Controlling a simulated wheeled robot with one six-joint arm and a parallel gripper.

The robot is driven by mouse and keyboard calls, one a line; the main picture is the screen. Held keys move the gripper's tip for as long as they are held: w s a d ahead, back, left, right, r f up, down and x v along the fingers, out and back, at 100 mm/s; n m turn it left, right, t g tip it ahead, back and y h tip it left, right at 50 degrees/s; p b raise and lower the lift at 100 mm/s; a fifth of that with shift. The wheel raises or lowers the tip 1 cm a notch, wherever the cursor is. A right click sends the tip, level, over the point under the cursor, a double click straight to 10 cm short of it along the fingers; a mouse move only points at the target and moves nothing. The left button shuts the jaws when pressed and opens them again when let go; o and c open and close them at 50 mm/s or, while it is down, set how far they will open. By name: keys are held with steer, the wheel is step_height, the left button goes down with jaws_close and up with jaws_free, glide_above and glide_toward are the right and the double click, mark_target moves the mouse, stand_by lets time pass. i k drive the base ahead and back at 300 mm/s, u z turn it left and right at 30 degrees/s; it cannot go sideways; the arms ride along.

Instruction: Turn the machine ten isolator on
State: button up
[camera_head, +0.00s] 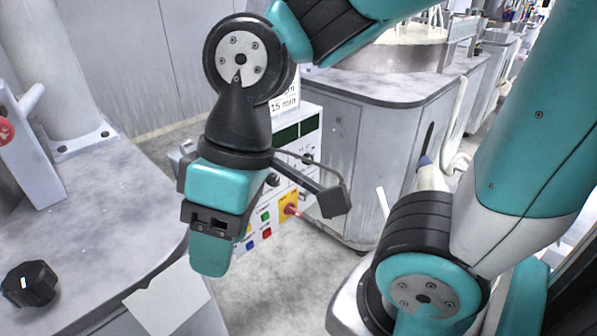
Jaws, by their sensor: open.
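A control box (308,146) stands on the floor between two machines, partly hidden behind my wrist. On its front is a yellow plate with a red rotary switch (291,209), which looks like the isolator. Its exact handle angle is too small to tell. No machine number is readable. My gripper (211,262) points down, to the left of the red switch and nearer the camera, apart from it. It is open, and nothing shows between its fingers.
Green, red and blue buttons (266,217) sit beside the switch. A grey machine top with a black knob (29,284) is at the left. Another grey cabinet (385,150) stands behind at the right. Bare floor (285,280) lies below the box.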

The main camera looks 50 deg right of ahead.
mark_target(290, 208)
steer(key=z, duration=2.85)
steer(key=k, duration=0.7)
steer(key=u, duration=1)
steer(key=i, duration=0.5)
steer(key=u, duration=0.1)
